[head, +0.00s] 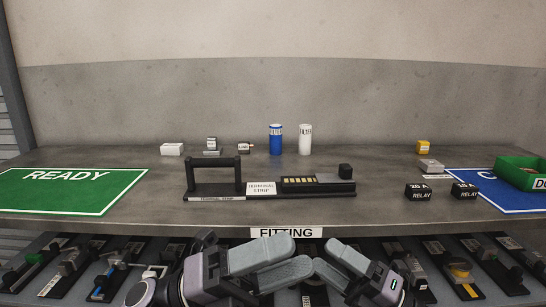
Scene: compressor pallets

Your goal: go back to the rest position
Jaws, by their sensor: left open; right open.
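My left gripper (296,255) and my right gripper (325,255) are low in the middle of the head view, in front of the bench's front edge. Their grey fingers point toward each other, with the tips close together. Both are open, and I see nothing held in either. Whether the fingers of the two grippers touch cannot be told. They cover part of the lower shelf behind them.
The bench (390,212) carries a black terminal strip fixture (214,189), blue (275,139) and white (305,139) cylinders, and two black relays (418,191) (465,190). A green READY mat (65,190) lies left; a blue mat (505,200) and green bin (522,170) are right.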

